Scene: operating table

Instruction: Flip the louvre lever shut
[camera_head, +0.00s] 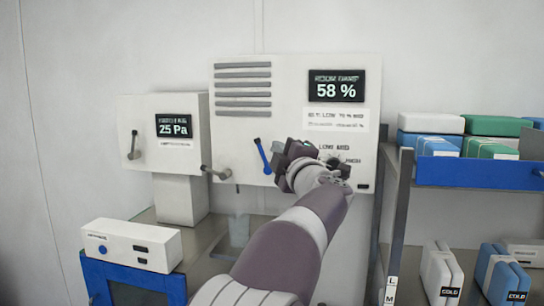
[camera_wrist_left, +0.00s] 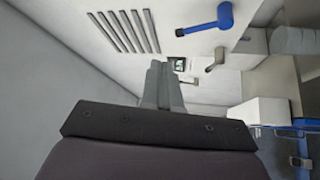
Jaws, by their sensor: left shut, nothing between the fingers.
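A white wall panel (camera_head: 290,110) carries grey louvre slats (camera_head: 243,88) at its upper left. A blue lever (camera_head: 262,156) sits on the panel below the slats, tilted with its upper end to the left. It also shows in the left wrist view (camera_wrist_left: 205,25). A grey lever (camera_head: 216,173) is at the panel's lower left, and also in the wrist view (camera_wrist_left: 217,58). My left gripper (camera_head: 281,152) is shut and empty, just right of the blue lever; I cannot tell whether they touch. Its closed fingers (camera_wrist_left: 163,85) show in the wrist view. My right gripper is out of view.
A display reading 58 % (camera_head: 337,86) is on the panel. My gripper partly covers the LOW, MED, HIGH labels. A smaller box (camera_head: 163,135) reading 25 Pa stands left, with its own lever (camera_head: 132,145). A shelf (camera_head: 470,172) with packs stands right.

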